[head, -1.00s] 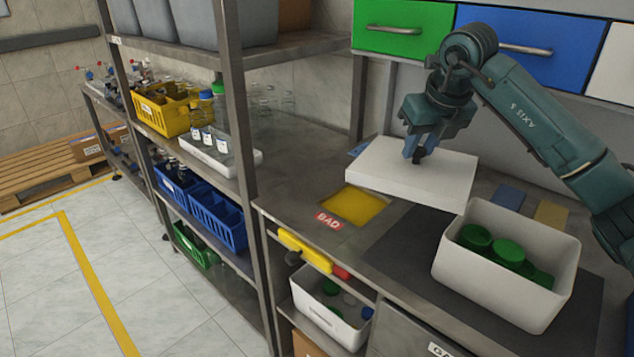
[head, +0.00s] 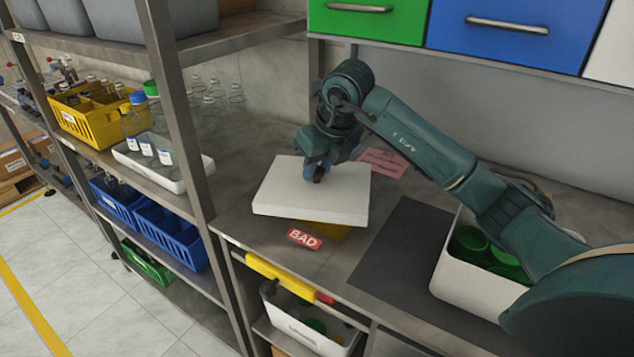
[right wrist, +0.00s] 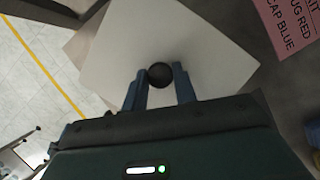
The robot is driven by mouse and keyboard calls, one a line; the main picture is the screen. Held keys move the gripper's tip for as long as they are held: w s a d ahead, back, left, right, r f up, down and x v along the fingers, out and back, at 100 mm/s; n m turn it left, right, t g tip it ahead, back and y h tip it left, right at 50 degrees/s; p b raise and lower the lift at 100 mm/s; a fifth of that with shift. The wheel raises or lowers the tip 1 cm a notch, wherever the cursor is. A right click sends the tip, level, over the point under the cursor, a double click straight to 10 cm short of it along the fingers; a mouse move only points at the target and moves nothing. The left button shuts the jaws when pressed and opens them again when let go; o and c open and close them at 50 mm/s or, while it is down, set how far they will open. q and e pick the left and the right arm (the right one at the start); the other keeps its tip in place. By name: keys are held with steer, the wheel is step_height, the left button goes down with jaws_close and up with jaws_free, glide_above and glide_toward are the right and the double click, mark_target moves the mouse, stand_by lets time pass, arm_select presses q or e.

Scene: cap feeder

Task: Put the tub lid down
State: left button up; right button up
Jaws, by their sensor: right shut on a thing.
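The tub lid (head: 290,196) is a flat white slab in the head view, over the worktop left of the white tub. It also fills the upper middle of the right wrist view (right wrist: 185,40). My right gripper (head: 316,172) is shut on the lid's dark round knob (right wrist: 159,75), from above. The lid covers most of the yellow patch; I cannot tell whether it touches the worktop. The open white tub (head: 455,286) holds several green caps (head: 470,240) and is partly hidden by my right arm. My left gripper is not in view.
A red BAD label (head: 304,238) lies at the worktop's front edge. A dark mat (head: 395,250) lies bare between lid and tub. A pink note (head: 384,162) is behind the lid. A shelf post (head: 178,110) stands to the left, with drawers (head: 520,30) above.

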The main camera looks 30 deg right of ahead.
mark_target(318, 183)
step_height(318, 183, down, 4)
steer(key=shift+r, duration=0.1)
steer(key=shift+f+b, duration=0.4)
steer(key=o, duration=1)
steer(key=p+v, duration=0.1)
steer(key=v, duration=1.1)
steer(key=shift+r, duration=0.45)
